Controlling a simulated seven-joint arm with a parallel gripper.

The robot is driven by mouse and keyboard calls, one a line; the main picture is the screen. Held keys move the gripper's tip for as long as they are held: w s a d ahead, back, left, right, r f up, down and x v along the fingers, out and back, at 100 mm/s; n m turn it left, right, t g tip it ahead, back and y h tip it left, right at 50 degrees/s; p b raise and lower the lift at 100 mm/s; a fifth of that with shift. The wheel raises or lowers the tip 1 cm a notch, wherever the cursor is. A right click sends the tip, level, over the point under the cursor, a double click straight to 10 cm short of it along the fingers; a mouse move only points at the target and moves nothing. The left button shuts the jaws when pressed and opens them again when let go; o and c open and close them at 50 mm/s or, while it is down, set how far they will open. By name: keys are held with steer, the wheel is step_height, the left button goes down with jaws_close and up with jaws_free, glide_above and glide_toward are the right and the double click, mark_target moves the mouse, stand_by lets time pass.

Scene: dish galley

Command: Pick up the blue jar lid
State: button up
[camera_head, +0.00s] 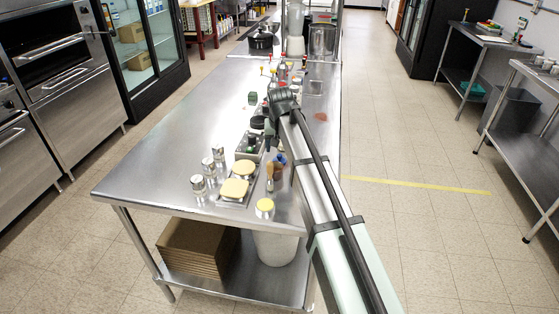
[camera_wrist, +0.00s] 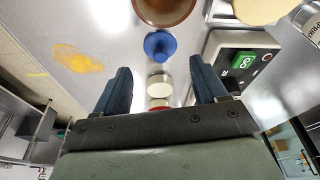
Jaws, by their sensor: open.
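The blue jar lid (camera_wrist: 160,46) is a small round blue piece on the steel counter, in the upper middle of the wrist view, just beyond my fingertips. A small bit of blue, probably the lid, shows in the head view (camera_head: 281,160) beside my arm. My gripper (camera_wrist: 162,68) is open and empty, its two dark blue fingers spread to either side of the lid's line. In the head view my gripper (camera_head: 269,133) hangs over the counter, partly hidden by my own arm. The lid is not touched by the fingers.
A brown round dish (camera_wrist: 163,8) lies close beyond the lid. A cream round piece (camera_wrist: 159,82) shows between the fingers. An orange stain (camera_wrist: 78,58) marks the bare steel (camera_wrist: 110,25) at left.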

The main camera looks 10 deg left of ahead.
mark_target(279, 156)
steer(key=shift+x, duration=2.8)
steer(key=c, duration=1.1)
steer(key=shift+c, duration=0.2)
